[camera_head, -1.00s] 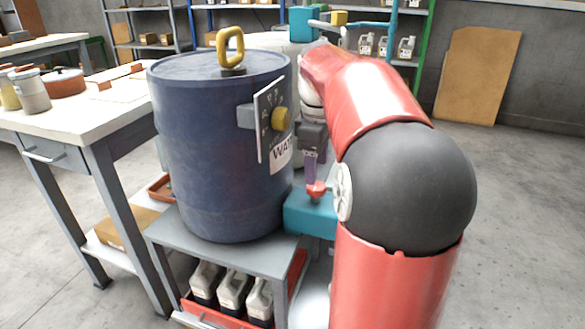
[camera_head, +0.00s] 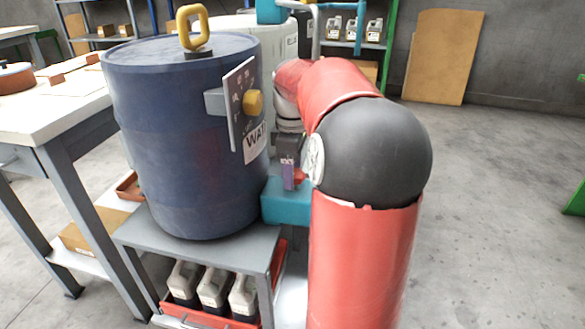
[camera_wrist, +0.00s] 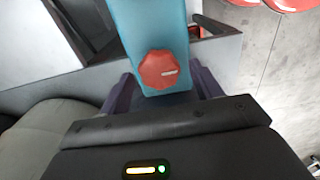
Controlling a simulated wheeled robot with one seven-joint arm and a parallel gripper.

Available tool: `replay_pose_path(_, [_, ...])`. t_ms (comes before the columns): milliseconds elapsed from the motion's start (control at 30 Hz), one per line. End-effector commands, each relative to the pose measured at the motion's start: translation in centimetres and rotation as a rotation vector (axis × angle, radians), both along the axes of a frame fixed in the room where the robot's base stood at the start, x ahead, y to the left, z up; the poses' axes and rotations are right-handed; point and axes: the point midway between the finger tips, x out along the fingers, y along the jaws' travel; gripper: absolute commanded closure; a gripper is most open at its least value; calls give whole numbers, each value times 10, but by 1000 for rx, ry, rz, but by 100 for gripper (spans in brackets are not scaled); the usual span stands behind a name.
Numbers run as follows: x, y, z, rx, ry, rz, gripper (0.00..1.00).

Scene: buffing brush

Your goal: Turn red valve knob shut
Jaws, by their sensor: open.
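The red valve knob (camera_wrist: 160,70) sits on a teal block (camera_wrist: 150,25) in the wrist view, with a small pale mark on its face. In the head view the knob (camera_head: 299,175) shows only partly, beside my arm and above the teal block (camera_head: 286,203). My gripper (camera_wrist: 164,88) is open. Its two purple fingers stand on either side of the teal block, near the knob's left and right, with gaps to the knob. In the head view my gripper (camera_head: 288,172) points down at the knob. Whether the fingers touch the block is hidden.
A blue drum (camera_head: 185,140) with a yellow handle and a side panel with a yellow dial (camera_head: 253,102) stands close left of my gripper, on a grey stand (camera_head: 200,247). A white-topped table (camera_head: 60,110) is farther left. Open floor lies to the right.

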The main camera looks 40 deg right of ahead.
Motion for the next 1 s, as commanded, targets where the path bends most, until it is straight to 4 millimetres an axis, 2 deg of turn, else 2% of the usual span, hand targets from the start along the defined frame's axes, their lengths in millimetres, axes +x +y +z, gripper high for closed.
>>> replay_pose_path(100, [0,0,0,0,0,0,36])
replay_pose_path(433, [0,0,1,0,0,0,79])
replay_pose_path(767, [0,0,2,0,1,-41,80])
replay_pose_path(1000, [1,0,3,-1,2,-182,80])
